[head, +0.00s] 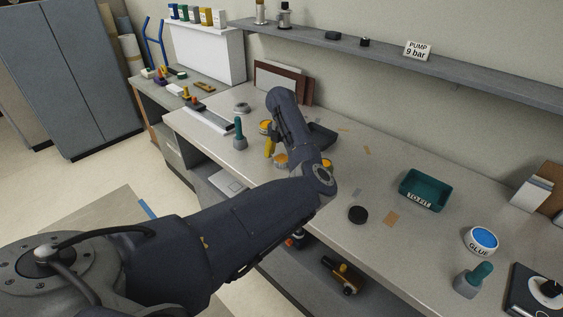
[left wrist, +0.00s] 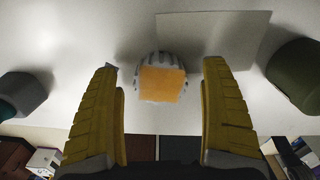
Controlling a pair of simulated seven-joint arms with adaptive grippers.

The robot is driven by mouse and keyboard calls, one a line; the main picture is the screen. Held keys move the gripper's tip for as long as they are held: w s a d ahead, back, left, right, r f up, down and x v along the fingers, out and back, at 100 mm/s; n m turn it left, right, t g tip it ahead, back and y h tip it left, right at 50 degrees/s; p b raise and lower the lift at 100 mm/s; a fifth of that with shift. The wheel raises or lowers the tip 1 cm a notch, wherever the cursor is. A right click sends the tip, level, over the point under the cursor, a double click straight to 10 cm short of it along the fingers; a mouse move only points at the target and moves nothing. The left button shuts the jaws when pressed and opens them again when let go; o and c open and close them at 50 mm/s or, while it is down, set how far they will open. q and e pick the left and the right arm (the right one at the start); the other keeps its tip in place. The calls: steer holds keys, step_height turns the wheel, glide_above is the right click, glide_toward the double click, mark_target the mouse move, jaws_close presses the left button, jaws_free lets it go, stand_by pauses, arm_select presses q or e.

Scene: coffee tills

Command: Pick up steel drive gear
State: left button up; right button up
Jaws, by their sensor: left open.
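A grey toothed gear (left wrist: 162,82) with a square orange face lies on the pale bench in the left wrist view, which fits the steel drive gear. My left gripper (left wrist: 162,66) has its two yellow fingers wide apart on either side of it; nothing is held. In the head view the left gripper (head: 269,147) is low over the bench, partly hidden by my own arm. Which of these is the gear between the fingers I cannot tell. My right gripper is not seen.
A grey piece with a teal handle (head: 239,135) stands left of the gripper. A dark tray (head: 321,137) lies behind my arm. A teal TO FIT bin (head: 424,190), a black disc (head: 357,214) and a GLUE pot (head: 481,240) are to the right. Brown boards (head: 280,82) lean at the wall.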

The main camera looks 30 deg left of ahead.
arm_select(q)
steer(key=shift+f, duration=0.35)
steer(key=shift+c, duration=0.3)
jaws_close()
